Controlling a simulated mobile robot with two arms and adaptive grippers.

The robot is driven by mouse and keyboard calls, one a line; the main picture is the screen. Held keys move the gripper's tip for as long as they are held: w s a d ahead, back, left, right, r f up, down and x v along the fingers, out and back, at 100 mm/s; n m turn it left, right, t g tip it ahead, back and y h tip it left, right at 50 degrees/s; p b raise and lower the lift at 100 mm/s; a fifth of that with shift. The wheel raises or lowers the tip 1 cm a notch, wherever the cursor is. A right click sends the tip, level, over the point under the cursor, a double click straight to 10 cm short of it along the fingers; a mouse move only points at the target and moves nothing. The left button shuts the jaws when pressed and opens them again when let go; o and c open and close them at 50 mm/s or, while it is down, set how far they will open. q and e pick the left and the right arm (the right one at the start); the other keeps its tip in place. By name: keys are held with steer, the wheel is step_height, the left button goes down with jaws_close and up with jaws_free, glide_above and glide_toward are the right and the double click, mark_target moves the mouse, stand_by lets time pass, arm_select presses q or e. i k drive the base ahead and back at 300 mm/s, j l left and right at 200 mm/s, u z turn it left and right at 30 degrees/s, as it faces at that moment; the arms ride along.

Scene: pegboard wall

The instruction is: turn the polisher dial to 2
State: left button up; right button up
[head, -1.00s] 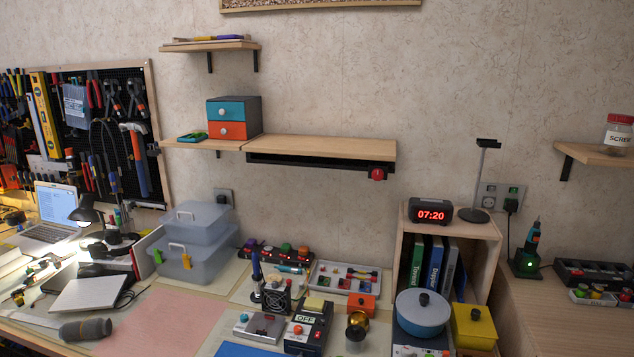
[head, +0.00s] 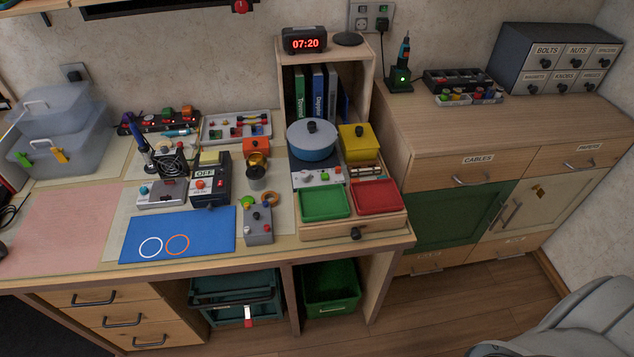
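No label in the head view names a polisher. A small grey box (head: 258,225) with small knobs stands near the front of the desk, right of the blue mat; it may be the polisher. Neither of my grippers is in view.
A blue mat (head: 150,228) with two rings lies left of the grey box. Green (head: 323,203) and red (head: 376,196) trays lie right of it, before a blue pot (head: 311,140). A grey padded shape (head: 575,318) fills the lower right corner.

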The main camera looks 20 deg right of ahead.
mark_target(305, 176)
steer(key=i+z, duration=0.25)
steer(key=z, duration=0.2)
steer(key=i+z, duration=0.25)
steer(key=z, duration=0.25)
